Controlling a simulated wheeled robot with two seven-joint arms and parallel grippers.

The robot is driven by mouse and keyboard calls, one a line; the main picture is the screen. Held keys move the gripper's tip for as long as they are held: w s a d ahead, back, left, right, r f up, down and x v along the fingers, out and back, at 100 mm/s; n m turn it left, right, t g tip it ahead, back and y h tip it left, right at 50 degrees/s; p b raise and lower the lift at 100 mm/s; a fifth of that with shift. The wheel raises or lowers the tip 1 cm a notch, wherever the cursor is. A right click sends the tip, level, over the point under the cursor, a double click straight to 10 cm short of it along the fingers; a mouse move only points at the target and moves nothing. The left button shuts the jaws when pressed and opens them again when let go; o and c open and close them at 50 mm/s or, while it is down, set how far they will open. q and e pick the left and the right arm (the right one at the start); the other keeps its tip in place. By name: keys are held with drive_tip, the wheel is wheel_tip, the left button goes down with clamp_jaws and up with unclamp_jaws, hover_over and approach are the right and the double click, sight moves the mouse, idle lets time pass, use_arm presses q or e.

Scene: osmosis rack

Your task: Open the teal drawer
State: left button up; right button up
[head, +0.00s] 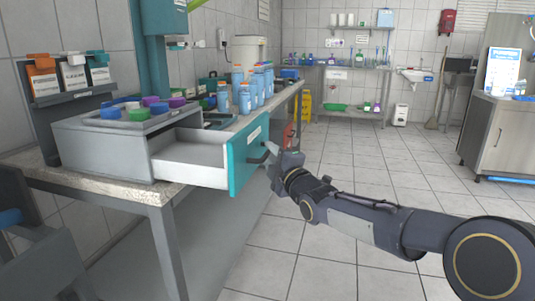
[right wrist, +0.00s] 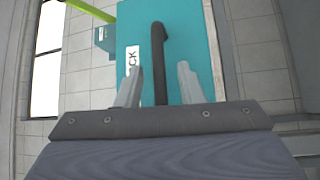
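The teal drawer (head: 244,158) is pulled well out of the grey cabinet on the worktable, and its empty pale interior (head: 192,153) shows. Its black bar handle (head: 260,157) is on the teal front. My right gripper (head: 273,158) is at the handle. In the right wrist view, the two fingers of my right gripper (right wrist: 159,84) stand apart on either side of the black handle (right wrist: 158,45), with visible gaps. The teal front (right wrist: 190,40) with a white label fills the middle of that view. My left gripper is not in view.
Several coloured caps (head: 151,101) sit on top of the grey cabinet (head: 105,150). Several blue bottles (head: 245,98) stand behind the drawer on the worktable (head: 130,184). The tiled floor (head: 340,163) to the right is clear. A steel counter (head: 495,135) stands at far right.

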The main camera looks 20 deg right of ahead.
drive_tip(key=shift+v, duration=2.9)
drive_tip(key=s+a+f+m+g, duration=0.1)
drive_tip(key=s+f+m+g, duration=0.3)
drive_tip(key=s+f+m, duration=0.5)
drive_tip(key=s+a+f+m+g, duration=0.1)
drive_tip(key=s+f+m+g, duration=0.35)
drive_tip(key=s, duration=0.95)
drive_tip(key=s+a+f+m+g, duration=0.1)
drive_tip(key=s+f+m+g, duration=0.5)
drive_tip(key=s, duration=0.5)
wheel_tip(320, 180, up, 29)
drive_tip(key=s+p, duration=0.1)
drive_tip(key=p, duration=3)
drive_tip(key=shift+s+a+t, duration=0.3)
drive_tip(key=shift+a+t, duration=0.05)
drive_tip(key=shift+a, duration=0.05)
